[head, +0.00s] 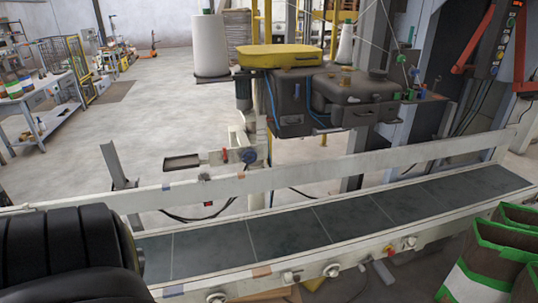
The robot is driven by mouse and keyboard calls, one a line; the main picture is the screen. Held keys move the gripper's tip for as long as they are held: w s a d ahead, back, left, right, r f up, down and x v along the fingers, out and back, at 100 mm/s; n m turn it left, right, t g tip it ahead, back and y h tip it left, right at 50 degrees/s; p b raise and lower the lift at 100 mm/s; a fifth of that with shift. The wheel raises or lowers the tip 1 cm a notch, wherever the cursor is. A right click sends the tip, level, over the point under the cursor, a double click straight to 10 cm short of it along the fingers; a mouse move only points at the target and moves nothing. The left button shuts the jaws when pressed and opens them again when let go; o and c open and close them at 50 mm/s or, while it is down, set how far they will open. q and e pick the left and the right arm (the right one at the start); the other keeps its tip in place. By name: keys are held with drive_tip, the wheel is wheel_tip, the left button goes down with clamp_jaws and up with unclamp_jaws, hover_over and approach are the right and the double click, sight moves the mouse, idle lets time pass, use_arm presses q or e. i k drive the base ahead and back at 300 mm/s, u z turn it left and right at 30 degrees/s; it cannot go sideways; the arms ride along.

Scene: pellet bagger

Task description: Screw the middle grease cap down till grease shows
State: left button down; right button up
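Three pale round fittings sit along the front side rail of the conveyor (285,232). They look like the grease caps, but they are too small to be sure. The left one (216,297) is at the bottom edge of the head view, the middle one (332,270) is right of the picture's centre, and the right one (410,242) is farther along. I cannot make out any grease at the middle one. Neither of my grippers is in view. A black ridged shape at lower left, probably part of my arm, hides the conveyor's left end.
A red and yellow switch (389,250) sits on the rail between the middle and right fittings. Green-edged brown bags (490,262) stand at lower right. A dark sewing head (345,95) with a yellow cover (278,56) hangs behind the conveyor. The belt is empty.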

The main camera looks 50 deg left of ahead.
sight(288, 275)
drive_tip(key=u, duration=1.2)
drive_tip(key=i, duration=1.1)
drive_tip(key=u, duration=0.95)
